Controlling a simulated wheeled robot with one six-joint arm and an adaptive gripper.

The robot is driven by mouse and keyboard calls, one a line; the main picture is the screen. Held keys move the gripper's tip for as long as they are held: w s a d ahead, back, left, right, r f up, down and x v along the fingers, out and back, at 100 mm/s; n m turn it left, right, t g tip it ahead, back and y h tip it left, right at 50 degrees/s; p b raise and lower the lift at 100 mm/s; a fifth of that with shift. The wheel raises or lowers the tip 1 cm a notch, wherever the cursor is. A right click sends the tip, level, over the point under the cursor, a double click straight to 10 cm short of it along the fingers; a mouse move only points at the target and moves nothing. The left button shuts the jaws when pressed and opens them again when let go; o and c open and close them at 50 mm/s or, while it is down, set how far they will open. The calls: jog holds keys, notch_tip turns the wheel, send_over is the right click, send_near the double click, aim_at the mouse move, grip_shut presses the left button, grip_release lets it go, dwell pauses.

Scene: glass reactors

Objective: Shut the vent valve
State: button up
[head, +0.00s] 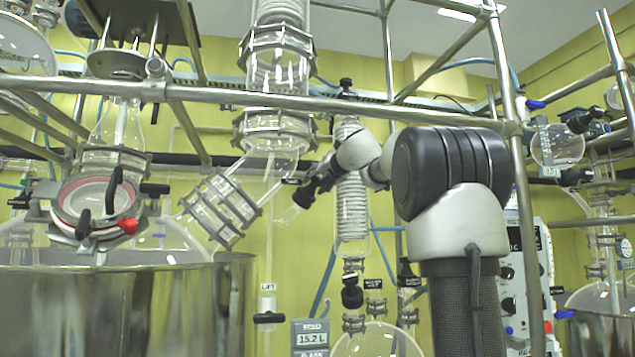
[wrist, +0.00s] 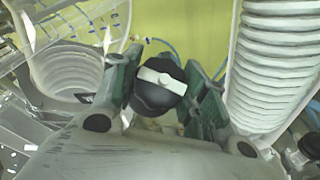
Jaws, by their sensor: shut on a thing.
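The vent valve shows in the wrist view as a round black knob (wrist: 157,92) with a white bar across its face. In the head view my gripper (head: 307,190) reaches left from the arm to a spot beside the glass below the central column. There its dark fingers hide most of the knob, and a small label sits just left of them.
A coiled glass condenser (head: 351,205) stands close behind my wrist. A clamped glass joint (head: 222,209) is to the left, above a steel vessel (head: 130,300). A metal rail (head: 330,103) crosses above the arm. A control box (head: 527,285) stands at the right.

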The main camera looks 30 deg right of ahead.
jog(key=shift+m+g+h, duration=0.4)
jog(key=shift+m+h, duration=0.3)
jog(key=shift+m, duration=0.3)
jog(key=o, duration=1.1)
jog(key=shift+c, duration=0.2)
jog(key=shift+n+y, duration=0.3)
